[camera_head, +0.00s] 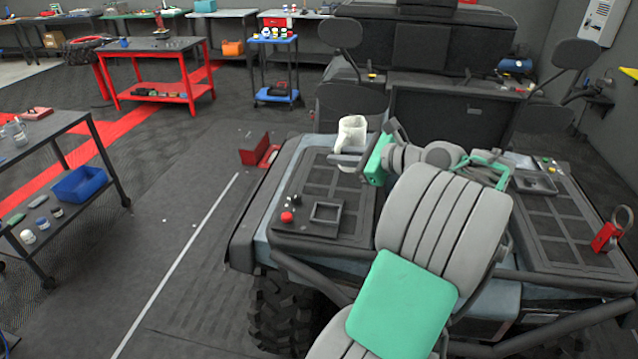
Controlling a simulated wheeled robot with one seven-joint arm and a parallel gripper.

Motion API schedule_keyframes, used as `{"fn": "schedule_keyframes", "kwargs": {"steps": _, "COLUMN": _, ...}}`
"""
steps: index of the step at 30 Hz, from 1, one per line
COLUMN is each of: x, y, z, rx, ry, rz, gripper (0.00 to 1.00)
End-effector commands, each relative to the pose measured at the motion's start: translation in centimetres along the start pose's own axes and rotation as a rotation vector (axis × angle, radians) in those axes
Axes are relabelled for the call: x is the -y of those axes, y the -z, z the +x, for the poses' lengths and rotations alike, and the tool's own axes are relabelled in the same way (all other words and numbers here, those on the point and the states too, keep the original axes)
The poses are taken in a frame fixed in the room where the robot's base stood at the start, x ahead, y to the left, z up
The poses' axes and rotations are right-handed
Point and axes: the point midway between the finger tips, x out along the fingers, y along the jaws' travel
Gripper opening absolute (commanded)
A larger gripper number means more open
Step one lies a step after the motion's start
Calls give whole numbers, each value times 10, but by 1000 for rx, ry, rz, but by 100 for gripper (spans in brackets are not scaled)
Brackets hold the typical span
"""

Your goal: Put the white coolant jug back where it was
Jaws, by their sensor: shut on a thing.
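The white coolant jug (352,133) is upright, or close to it, over the far part of the vehicle's left deck panel (322,190). My gripper (346,160) reaches in from the right and is shut on the jug's lower part. The fingers cover some of the jug's lower side. I cannot tell whether the jug's bottom touches the panel or is just above it.
A red knob (287,217) and a square black frame (326,212) are on the panel's near part. A red toolbox (258,153) is on the floor beyond the vehicle's left edge. A dark cart (75,122) with a blue bin (80,184) stands at left. Dark mirrors (341,36) rise behind.

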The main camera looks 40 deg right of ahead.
Motion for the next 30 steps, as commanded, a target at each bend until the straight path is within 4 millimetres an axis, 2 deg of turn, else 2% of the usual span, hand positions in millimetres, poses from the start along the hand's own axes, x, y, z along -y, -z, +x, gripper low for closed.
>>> {"fn": "schedule_keyframes", "kwargs": {"steps": 5, "x": 5, "y": 5, "z": 20, "rx": 2, "ry": -2, "rz": 0, "gripper": 0}}
{"fn": "schedule_keyframes", "kwargs": {"steps": 14, "x": 27, "y": 24, "z": 95, "rx": 3, "ry": -6, "rz": 0, "gripper": 0}}
{"fn": "schedule_keyframes", "kwargs": {"steps": 18, "x": 27, "y": 48, "z": 126, "rx": 2, "ry": -4, "rz": 2, "gripper": 0}}
{"fn": "schedule_keyframes", "kwargs": {"steps": 26, "x": 27, "y": 69, "z": 154, "rx": 2, "ry": -3, "rz": -1, "gripper": 0}}
{"fn": "schedule_keyframes", "kwargs": {"steps": 30, "x": 19, "y": 88, "z": 162, "rx": 1, "ry": -4, "rz": 4, "gripper": 0}}
